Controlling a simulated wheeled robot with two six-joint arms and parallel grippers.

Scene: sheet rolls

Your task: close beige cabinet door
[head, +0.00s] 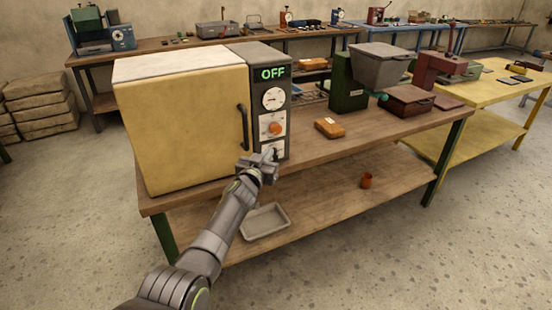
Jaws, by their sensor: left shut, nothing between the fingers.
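A beige cabinet (182,72) stands at the left end of a wooden workbench. Its yellowish-beige door (190,130) faces me and looks flush with the body, though I cannot tell whether a small gap is left. A dark vertical handle (243,127) sits near the door's right edge. A grey control panel (272,105) beside the door shows a green "OFF", a dial and an orange knob. My left gripper (270,157) is shut and empty, in front of the panel's lower part, below and right of the handle. I cannot tell whether it touches the panel. My right gripper is not in view.
The wooden bench (345,150) holds an orange block (329,128), a green machine with a grey hopper (380,65) and a brown box (406,100). The floor in front is clear.

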